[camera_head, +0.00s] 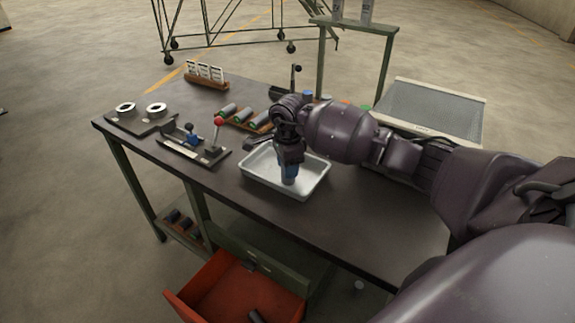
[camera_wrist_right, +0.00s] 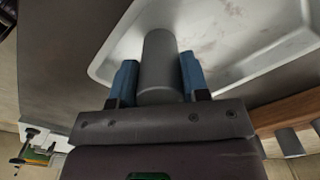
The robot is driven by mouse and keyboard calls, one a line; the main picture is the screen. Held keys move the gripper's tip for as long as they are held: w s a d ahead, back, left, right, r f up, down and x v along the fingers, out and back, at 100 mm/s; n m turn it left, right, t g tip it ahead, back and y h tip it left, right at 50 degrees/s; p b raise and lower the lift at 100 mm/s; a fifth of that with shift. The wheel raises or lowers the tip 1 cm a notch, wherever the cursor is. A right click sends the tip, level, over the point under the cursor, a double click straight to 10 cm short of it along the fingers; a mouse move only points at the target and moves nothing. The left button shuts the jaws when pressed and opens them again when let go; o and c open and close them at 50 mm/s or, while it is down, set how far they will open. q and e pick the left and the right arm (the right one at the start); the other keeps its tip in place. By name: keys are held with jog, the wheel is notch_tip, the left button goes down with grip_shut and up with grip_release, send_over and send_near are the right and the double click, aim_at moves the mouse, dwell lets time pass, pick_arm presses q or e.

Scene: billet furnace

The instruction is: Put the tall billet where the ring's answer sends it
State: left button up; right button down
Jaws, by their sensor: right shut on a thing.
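My right gripper (camera_head: 289,175) has blue fingers pointing down over the metal tray (camera_head: 262,186). In the right wrist view the gripper (camera_wrist_right: 158,85) is shut on a grey cylindrical billet (camera_wrist_right: 158,60), with a blue finger on each side. The tray's rim (camera_wrist_right: 112,62) lies behind the billet there. In the head view the billet is mostly hidden by the fingers, and I cannot tell whether it touches the tray. Two pale rings (camera_head: 125,107) (camera_head: 157,109) sit on a dark stand at the left. My left gripper is not in view.
A red-knobbed lever fixture (camera_head: 217,123) stands left of the tray. A wooden rack (camera_head: 235,122) holds grey billets behind the tray. A card holder (camera_head: 206,82) is at the back. A red open drawer (camera_head: 205,290) juts out below. A mesh-topped unit (camera_head: 430,105) stands right.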

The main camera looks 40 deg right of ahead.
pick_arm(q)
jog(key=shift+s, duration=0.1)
pick_arm(e)
jog(key=shift+r, duration=0.15)
jog(key=c, duration=0.9)
grip_release()
jog(key=shift+f, duration=0.2)
jog(key=shift+c, duration=0.2)
jog(key=o, duration=0.3)
jog(key=shift+r, duration=0.1)
notch_tip(320, 180, up, 11)
jog(key=shift+r, duration=0.5)
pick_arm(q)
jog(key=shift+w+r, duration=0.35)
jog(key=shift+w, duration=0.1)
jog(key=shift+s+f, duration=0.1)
